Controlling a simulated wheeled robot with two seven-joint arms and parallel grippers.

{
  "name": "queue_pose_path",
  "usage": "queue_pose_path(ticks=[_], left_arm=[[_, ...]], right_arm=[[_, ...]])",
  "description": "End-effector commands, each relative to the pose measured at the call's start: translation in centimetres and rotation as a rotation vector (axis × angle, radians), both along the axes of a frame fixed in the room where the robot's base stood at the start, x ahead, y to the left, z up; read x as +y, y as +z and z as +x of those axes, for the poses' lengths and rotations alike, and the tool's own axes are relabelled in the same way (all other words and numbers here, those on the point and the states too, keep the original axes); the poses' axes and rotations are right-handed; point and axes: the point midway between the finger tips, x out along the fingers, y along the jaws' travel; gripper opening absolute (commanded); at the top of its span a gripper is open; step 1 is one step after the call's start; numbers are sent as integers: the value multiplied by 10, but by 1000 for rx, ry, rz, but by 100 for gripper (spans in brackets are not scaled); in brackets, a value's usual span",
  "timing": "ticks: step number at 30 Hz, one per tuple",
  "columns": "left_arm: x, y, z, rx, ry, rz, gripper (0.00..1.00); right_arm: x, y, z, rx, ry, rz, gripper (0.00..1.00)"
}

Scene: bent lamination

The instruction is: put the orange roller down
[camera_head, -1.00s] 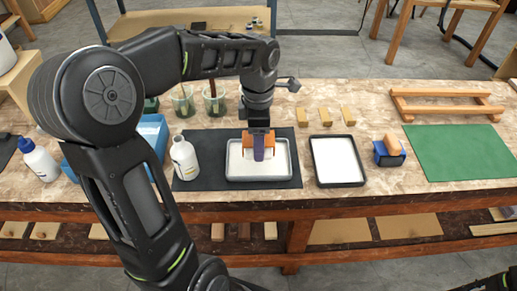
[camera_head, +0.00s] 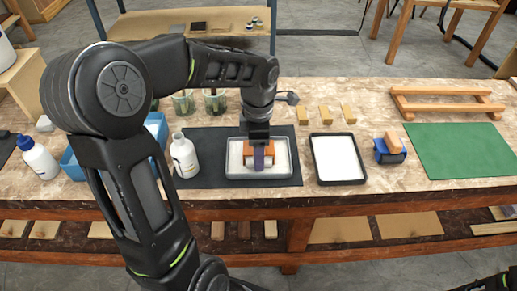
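The orange roller (camera_head: 248,149), with a purple handle part (camera_head: 259,160) toward me, is at the shallow grey-rimmed tray (camera_head: 232,171) with a white inside, on the dark mat. My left gripper (camera_head: 257,141) reaches down from above and appears shut on the roller; its fingertips are mostly hidden by the gripper body and the roller. I cannot tell whether the roller touches the tray floor. My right gripper is not in view; only a dark piece of my own body shows at the bottom right corner.
A white bottle (camera_head: 184,156) stands left of the roller's tray. Several wooden blocks (camera_head: 325,115) lie behind. A green mat (camera_head: 460,152) is free at the right.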

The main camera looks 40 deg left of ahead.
Motion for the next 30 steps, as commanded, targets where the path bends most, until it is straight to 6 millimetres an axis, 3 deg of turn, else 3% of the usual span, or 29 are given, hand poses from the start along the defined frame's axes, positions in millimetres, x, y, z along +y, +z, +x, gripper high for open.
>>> queue_pose_path(ticks=[4,5,6,12,23,26,30], left_arm=[[2,-5,1,-2,1,1,0],[2,-6,0,-1,1,2,66],[2,-6,0,0,1,1,69],[1,-5,0,-1,1,2,85],[1,2,1,-2,0,1,85],[1,12,1,-2,0,1,85],[1,32,2,-6,1,2,85]], right_arm=[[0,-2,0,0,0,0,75],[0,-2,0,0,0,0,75],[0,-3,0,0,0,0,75],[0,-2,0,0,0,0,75],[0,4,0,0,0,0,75],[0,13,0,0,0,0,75],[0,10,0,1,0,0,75]])
